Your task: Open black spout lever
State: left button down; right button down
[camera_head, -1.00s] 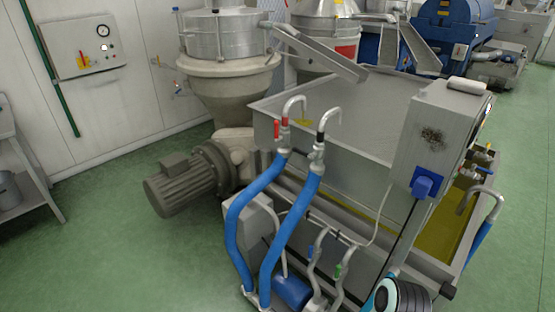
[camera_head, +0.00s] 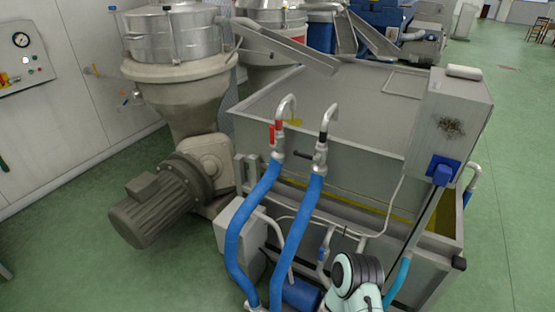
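The black-marked spout (camera_head: 328,118) is a curved metal pipe on the right of a pair, at the front edge of the large metal tank. It has a black band, and a small dark lever (camera_head: 302,154) shows at its valve, pointing left. The red-marked spout (camera_head: 287,108) stands to its left, with a red lever (camera_head: 272,134) upright beside it. A blue hose runs down from each spout. Part of my arm, white and black, shows at the bottom, below and right of the spouts. No gripper fingers are visible.
The metal tank (camera_head: 350,157) fills the middle. A grey control box (camera_head: 450,115) with a blue plug stands at its right. A motor (camera_head: 155,208) and mill hopper stand at the left. Lower pipes and a blue cylinder (camera_head: 302,293) sit in front. Green floor is free at right and lower left.

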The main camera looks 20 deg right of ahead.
aim_at(316, 158)
jog(key=i+l, duration=0.1)
jog(key=i, duration=0.4)
jog(key=i+l+z, duration=0.1)
jog(key=i, duration=0.45)
